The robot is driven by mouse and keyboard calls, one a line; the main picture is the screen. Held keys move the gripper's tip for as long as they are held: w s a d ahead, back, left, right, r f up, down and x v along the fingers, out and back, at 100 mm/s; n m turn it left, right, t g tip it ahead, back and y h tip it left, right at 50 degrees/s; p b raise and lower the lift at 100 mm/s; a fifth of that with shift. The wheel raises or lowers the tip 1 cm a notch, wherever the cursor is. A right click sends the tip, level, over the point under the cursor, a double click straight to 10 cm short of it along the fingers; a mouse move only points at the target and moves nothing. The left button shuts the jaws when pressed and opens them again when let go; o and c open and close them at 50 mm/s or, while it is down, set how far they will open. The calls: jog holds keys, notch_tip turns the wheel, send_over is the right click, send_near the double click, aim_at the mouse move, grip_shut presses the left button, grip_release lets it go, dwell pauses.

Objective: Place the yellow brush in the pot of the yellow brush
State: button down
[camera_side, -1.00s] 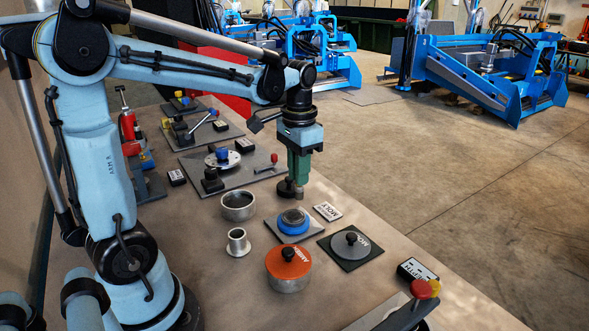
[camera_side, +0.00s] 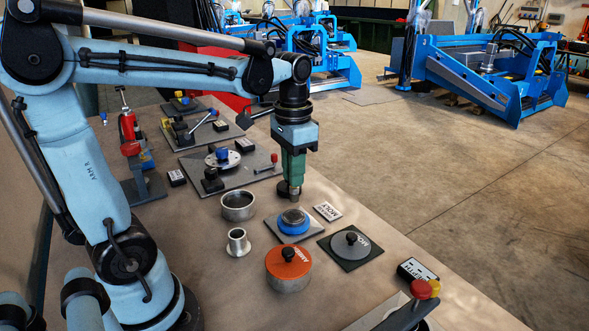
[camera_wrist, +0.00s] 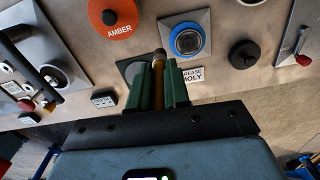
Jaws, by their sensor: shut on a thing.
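My gripper (camera_wrist: 158,92) is shut on the yellow brush (camera_wrist: 158,82); its yellow shaft shows between the green fingers and its greyish end points away from the wrist. In the side view my gripper (camera_side: 294,182) hangs upright behind the blue-ringed pot (camera_side: 294,221); only a small end of the brush shows below the fingers. A metal pot with an orange lid marked AMBER (camera_side: 288,262) stands in front, apart from my gripper; its lid shows in the wrist view (camera_wrist: 112,16). An open metal pot (camera_side: 238,207) stands to the left. No pot is marked as the yellow brush's.
A grey lid with a black knob (camera_side: 350,243) lies on a dark plate at the right. A metal spool (camera_side: 238,243) stands left of the AMBER pot. A dark round object (camera_wrist: 243,54) is beside the blue-ringed pot. Fixtures fill the bench's far end.

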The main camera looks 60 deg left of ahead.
jog(key=s+d+m, duration=0.3)
jog(key=s+d, duration=0.3)
jog(key=s, duration=0.5)
jog(key=shift+s+a+f, duration=0.2)
jog(key=shift+a+f, duration=5.5)
jog(key=shift+f, duration=0.1)
jog(key=shift+f, duration=0.15)
jog(key=c, duration=1.1)
grip_release()
